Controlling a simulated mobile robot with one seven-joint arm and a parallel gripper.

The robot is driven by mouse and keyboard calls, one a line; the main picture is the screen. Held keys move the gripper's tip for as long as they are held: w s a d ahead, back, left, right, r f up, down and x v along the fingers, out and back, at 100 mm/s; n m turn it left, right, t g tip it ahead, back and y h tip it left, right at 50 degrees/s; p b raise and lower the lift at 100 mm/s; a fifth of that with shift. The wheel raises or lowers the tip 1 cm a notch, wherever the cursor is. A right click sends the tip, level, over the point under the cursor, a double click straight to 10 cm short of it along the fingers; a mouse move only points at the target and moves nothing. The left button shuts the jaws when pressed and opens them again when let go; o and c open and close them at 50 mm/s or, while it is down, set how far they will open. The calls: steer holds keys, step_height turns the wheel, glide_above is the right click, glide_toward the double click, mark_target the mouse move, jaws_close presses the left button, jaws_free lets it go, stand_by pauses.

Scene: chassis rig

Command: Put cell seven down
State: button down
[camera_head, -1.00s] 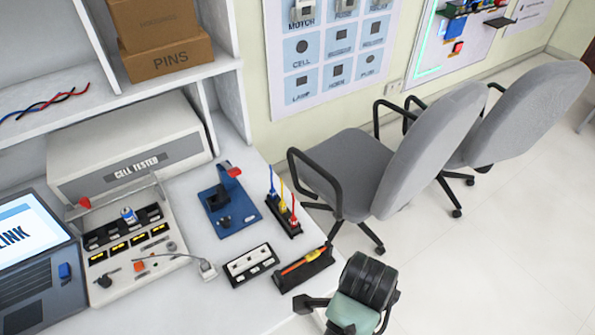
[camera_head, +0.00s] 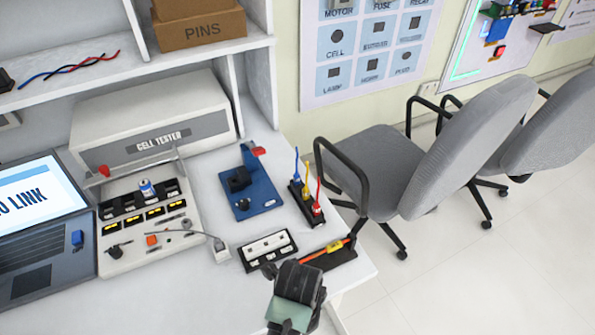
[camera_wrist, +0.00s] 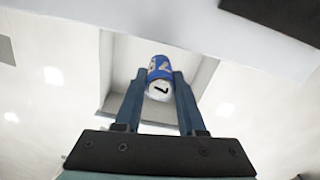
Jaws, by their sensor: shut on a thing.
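Cell seven (camera_wrist: 161,69) is a blue cylinder with a white end marked 7, seen in the wrist view. My gripper (camera_wrist: 160,82) is shut on it, one finger on each side. In the head view my gripper (camera_head: 297,285) is at the table's front right, by the black-and-white holder (camera_head: 267,250); its fingers and the cell are hidden there. The cell tester's panel (camera_head: 150,240) has a row of dark slots with lit yellow displays below. Another blue-and-white cell (camera_head: 147,188) stands upright at the slots.
A blue fixture (camera_head: 262,192) and a rack of colored screwdrivers (camera_head: 306,205) stand behind the holder. A black tray with an orange tool (camera_head: 330,254) lies at the table's right edge. A laptop (camera_head: 40,225) is at the left. Grey chairs (camera_head: 375,165) stand to the right.

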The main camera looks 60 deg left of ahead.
step_height(320, 180, down, 10)
steer(key=shift+b, duration=0.75)
steer(key=shift+f, duration=0.1)
steer(key=shift+f, duration=0.1)
steer(key=c, duration=0.5)
jaws_free()
step_height(320, 180, up, 12)
steer(key=shift+r+p, duration=0.2)
steer(key=shift+p, duration=0.85)
